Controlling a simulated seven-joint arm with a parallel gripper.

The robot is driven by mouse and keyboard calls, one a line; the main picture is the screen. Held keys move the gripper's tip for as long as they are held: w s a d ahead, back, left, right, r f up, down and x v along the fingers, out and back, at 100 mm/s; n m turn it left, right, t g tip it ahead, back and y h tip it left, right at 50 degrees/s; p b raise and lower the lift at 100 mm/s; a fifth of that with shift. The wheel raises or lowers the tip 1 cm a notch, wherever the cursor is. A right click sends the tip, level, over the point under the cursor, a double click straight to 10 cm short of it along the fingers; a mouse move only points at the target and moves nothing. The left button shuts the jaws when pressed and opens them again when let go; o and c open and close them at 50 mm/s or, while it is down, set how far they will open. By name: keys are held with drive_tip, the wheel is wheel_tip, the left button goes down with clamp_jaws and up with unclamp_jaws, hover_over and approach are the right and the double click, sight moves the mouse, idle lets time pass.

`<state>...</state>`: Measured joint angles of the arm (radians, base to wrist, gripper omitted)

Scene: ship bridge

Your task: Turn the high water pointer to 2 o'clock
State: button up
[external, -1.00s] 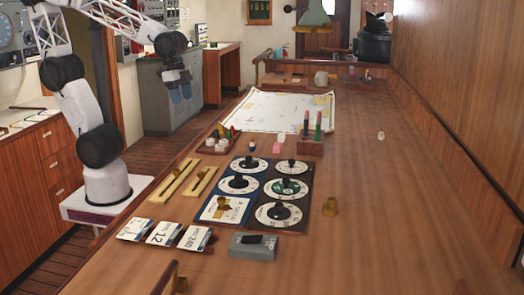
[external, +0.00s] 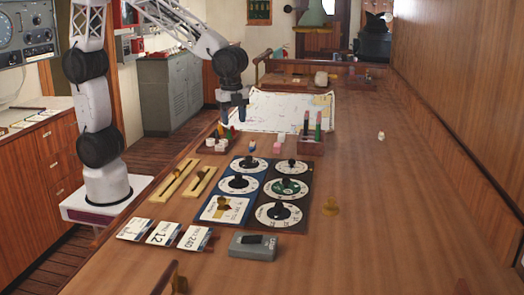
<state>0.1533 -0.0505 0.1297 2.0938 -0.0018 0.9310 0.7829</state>
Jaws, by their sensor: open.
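A dark panel (external: 261,182) on the table carries several round white dials with black pointer knobs, plus one brass-knobbed square plate (external: 224,209) at its front left. One dial (external: 288,187) has a green centre. The dial lettering is too small to read, so I cannot tell which pointer is the high water one. My gripper (external: 234,116) is open and empty, pointing down above the table behind the panel, near the front left of the chart. It touches no dial.
Two brass slider strips (external: 184,183) lie left of the panel. Number cards (external: 163,233) and a grey box (external: 252,246) lie in front. The table's right side is mostly clear.

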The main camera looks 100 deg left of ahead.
drive_tip(key=m, duration=0.2)
hover_over(249, 156)
wheel_tip(249, 156, down, 3)
drive_tip(key=shift+d+f, duration=0.15)
drive_tip(key=shift+f, duration=0.05)
drive_tip(key=shift+f, duration=3.9)
drive_tip(key=c, duration=0.9)
drive_tip(key=shift+c, duration=0.2)
